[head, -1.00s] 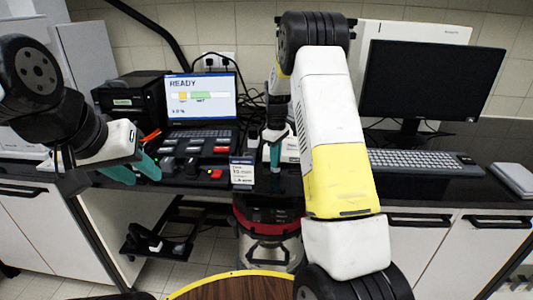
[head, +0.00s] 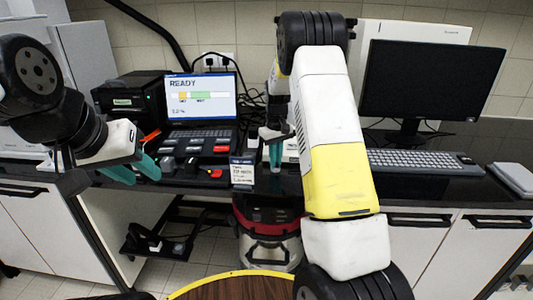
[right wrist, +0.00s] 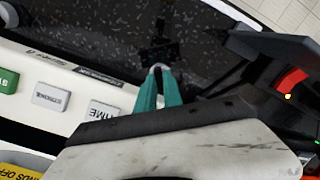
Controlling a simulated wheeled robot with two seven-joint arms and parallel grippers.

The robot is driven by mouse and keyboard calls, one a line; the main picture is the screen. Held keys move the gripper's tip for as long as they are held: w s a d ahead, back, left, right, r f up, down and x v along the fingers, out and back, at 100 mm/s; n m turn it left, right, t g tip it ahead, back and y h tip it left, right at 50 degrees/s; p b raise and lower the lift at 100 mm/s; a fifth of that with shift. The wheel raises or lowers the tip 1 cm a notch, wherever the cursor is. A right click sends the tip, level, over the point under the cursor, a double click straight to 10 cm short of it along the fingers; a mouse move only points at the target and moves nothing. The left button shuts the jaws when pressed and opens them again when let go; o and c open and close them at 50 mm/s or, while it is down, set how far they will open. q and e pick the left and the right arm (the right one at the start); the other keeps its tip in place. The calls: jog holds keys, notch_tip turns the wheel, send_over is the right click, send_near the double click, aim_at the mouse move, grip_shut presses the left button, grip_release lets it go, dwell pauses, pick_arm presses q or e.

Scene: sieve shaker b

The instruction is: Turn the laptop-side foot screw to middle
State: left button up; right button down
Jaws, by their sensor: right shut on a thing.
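The laptop (head: 201,103) stands open on the black bench and its screen reads READY above a coloured bar; the smaller text is blurred. My right gripper (head: 275,166) points down beside the laptop. In the right wrist view its teal fingers (right wrist: 160,72) are shut on a small dark foot screw (right wrist: 158,52), largely lost against the black bench. The white shaker panel (right wrist: 60,85) with buttons lies to the left there; in the head view my right arm hides most of the shaker. My left gripper (head: 134,172) is open and empty at the bench's left front.
A label card (head: 242,171) stands at the bench edge left of my right gripper. Small blocks and red-marked switches (head: 215,173) sit before the laptop. A monitor (head: 432,80) and keyboard (head: 410,161) are at the right. A red-topped vacuum (head: 268,220) stands below.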

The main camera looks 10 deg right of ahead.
jog(key=m, duration=0.7)
dwell(0.6)
jog(key=shift+r, duration=0.1)
jog(key=c, duration=1.8)
grip_release()
jog(key=shift+o, duration=0.2)
jog(key=shift+r, duration=3.85)
jog(key=shift+r, duration=0.1)
